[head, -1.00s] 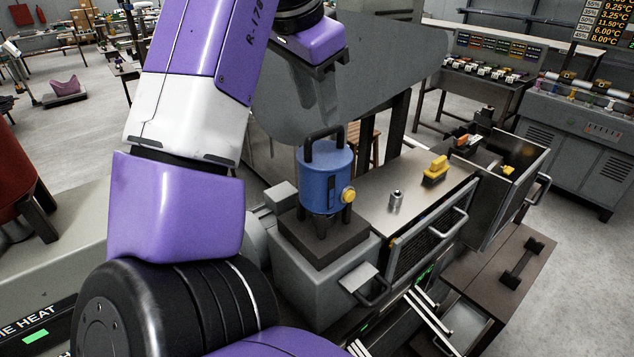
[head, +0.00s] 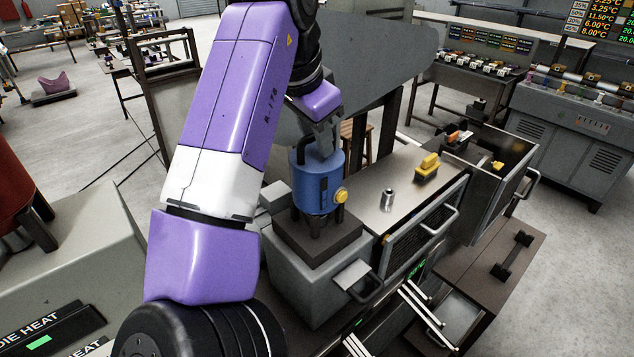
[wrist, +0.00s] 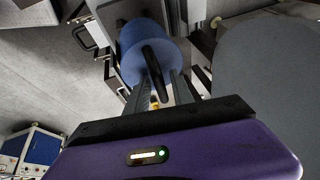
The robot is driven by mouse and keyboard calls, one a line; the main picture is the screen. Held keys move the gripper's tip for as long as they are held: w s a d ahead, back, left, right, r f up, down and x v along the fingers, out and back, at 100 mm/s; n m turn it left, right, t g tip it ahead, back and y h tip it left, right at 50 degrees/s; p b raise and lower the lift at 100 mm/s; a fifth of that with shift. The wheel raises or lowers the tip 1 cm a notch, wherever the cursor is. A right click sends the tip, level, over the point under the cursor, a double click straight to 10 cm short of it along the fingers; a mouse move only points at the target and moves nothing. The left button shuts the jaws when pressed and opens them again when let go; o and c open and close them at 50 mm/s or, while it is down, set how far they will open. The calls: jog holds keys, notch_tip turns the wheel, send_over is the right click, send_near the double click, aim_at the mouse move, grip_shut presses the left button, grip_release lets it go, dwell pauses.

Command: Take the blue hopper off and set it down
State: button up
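The blue hopper (head: 315,188) stands upright on a dark square plate (head: 345,236) on top of a grey machine block. It has a yellow knob (head: 341,196) on its side and a black loop handle (head: 299,150) on top. In the wrist view, the hopper (wrist: 133,38) shows with its handle (wrist: 157,70) between the fingers. My gripper (head: 326,137) is lowered over the hopper's top and partly hides the handle. Its fingers (wrist: 161,88) stand apart on either side of the handle, with gaps showing, so it looks open.
Right of the hopper is a metal bench top (head: 375,209) with a small metal cylinder (head: 387,200) and a yellow block (head: 427,168). An open-topped bin (head: 505,160) stands farther right. A large grey panel (head: 385,70) rises behind the hopper. Bare bench lies around the cylinder.

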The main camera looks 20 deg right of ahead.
grip_shut()
jog(key=shift+r, duration=0.15)
dwell(1.0)
